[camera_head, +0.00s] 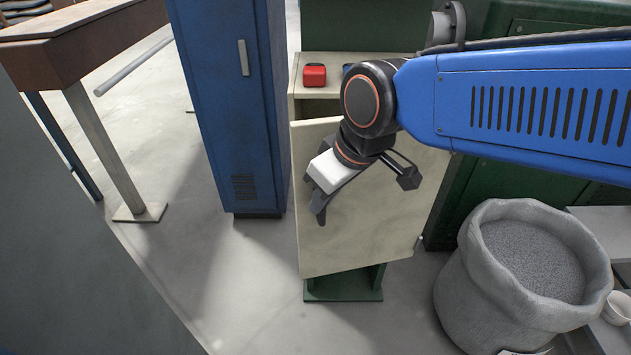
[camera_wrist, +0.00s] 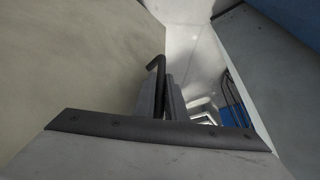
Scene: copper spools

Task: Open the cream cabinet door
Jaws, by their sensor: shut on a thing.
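The cream cabinet (camera_head: 312,88) stands in the middle of the head view. Its cream door (camera_head: 400,215) is partly open, swung out toward me, with a dark gap behind its top edge. The door fills the left of the wrist view (camera_wrist: 70,60). My gripper (camera_head: 318,205) is at the left part of the door's front and is shut on the door handle. The dark, bent handle (camera_wrist: 157,70) shows in the wrist view; in the head view my gripper hides it.
A red object (camera_head: 314,75) sits on the cabinet top, with a blue one partly behind my arm. A blue locker (camera_head: 225,100) stands close at left. A grey sack of granules (camera_head: 480,300) stands close at right. Floor (camera_head: 255,290) in front is clear.

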